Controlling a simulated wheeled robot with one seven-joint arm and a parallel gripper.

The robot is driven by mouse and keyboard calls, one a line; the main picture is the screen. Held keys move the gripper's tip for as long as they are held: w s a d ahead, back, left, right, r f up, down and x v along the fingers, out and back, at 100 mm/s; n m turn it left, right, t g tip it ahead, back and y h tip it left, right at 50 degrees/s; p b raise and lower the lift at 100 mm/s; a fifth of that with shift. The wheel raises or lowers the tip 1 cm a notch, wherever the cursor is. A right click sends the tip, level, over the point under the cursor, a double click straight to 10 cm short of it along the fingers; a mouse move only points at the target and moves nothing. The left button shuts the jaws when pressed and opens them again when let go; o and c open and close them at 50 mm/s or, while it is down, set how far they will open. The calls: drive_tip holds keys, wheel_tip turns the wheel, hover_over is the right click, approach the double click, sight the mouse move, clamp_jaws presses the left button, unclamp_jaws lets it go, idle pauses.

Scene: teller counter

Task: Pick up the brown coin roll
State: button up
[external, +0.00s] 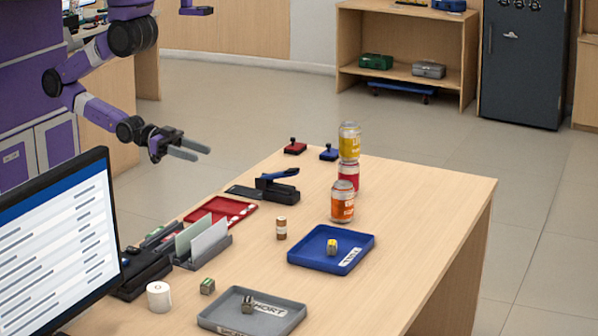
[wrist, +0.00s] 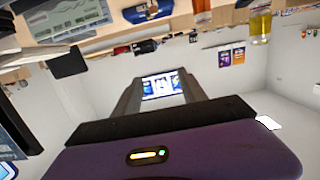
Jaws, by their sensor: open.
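The brown coin roll (external: 281,228) stands upright on the counter, left of the blue tray, with a pale band around it. My gripper (external: 190,151) is open and empty. It is in the air beyond the counter's far left edge, up and to the left of the coin roll and well apart from it. In the wrist view my two gripper fingers (wrist: 161,88) are spread, with only background between them. I cannot make out the coin roll in the wrist view.
The blue tray (external: 300,256) holds a yellow block; the grey tray (external: 287,322) holds a small block. Several cans (external: 343,203) stand behind the roll. A stapler (external: 276,187), red tray (external: 207,213), file holder (external: 222,251) and monitor (external: 60,255) occupy the counter's left side.

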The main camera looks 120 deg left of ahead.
hover_over(279, 218)
drive_tip(key=s+a, duration=0.3)
drive_tip(key=s, duration=0.3)
wheel_tip(279, 218, down, 8)
drive_tip(key=shift+g+h, duration=0.4)
drive_tip(key=shift+g, duration=0.5)
drive_tip(key=w+f, duration=0.1)
drive_tip(key=f, duration=0.1)
drive_tip(key=w+d+f, duration=0.1)
drive_tip(key=w+f, duration=0.1)
drive_tip(key=shift+d, duration=0.1)
drive_tip(key=shift+s+d+f+m+g, duration=0.15)
drive_tip(key=shift+s+f+g, duration=0.05)
drive_tip(key=shift+f, duration=0.35)
drive_tip(key=shift+s+d+f+m+g, duration=0.1)
drive_tip(key=shift+s+f+m+g, duration=0.1)
drive_tip(key=shift+f, duration=0.3)
drive_tip(key=shift+s+d+f+h, duration=0.1)
drive_tip(key=shift+d+f+h, duration=0.1)
drive_tip(key=shift+f+h, duration=0.1)
drive_tip(key=shift+w+f+m, duration=0.15)
drive_tip(key=shift+w+m, duration=0.05)
drive_tip(key=shift+m, duration=0.05)
drive_tip(key=x, duration=0.7)
drive_tip(key=shift+w+d+r+p, duration=0.1)
drive_tip(key=shift+w+r+p, duration=0.15)
drive_tip(key=shift+p, duration=0.1)
clamp_jaws()
